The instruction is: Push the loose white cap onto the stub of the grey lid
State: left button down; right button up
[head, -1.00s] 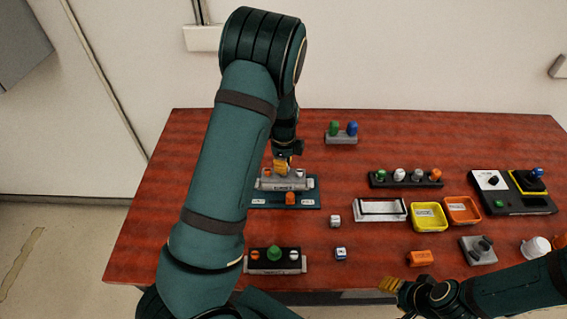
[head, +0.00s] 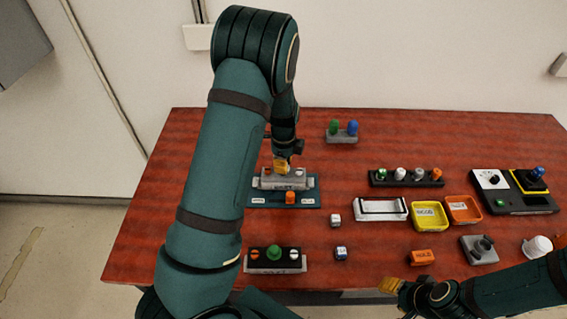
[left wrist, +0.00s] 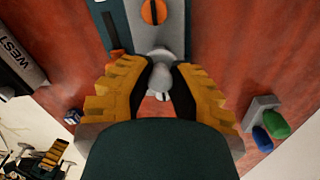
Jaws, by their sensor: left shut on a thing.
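The grey lid (head: 297,184) lies on the dark teal base (head: 312,198) at the left of the table. In the left wrist view the lid (left wrist: 174,30) carries an orange slotted knob (left wrist: 153,12) at one end and a white one (left wrist: 160,96) at the other. My left gripper (head: 281,166) is over the lid's middle, fingers pointing down. It is shut on the pale white cap (left wrist: 161,75). The stub is hidden, and I cannot tell whether the cap sits on it. My right gripper (head: 389,285) is at the table's front edge, its opening unclear.
A similar black unit with a green cap (head: 273,253) stands at the front left. A grey holder with green and blue caps (head: 342,136) is behind. Yellow (head: 429,228) and orange trays (head: 474,219) stand to the right.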

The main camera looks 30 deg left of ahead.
dwell(0.3)
pick_arm(q)
jog(key=shift+c, duration=1.4)
grip_release()
jog(key=shift+r+p, duration=2.35)
jog(key=shift+r, duration=1.15)
grip_shut()
jog(key=shift+f+b, duration=0.6)
jog(key=shift+f, duration=0.1)
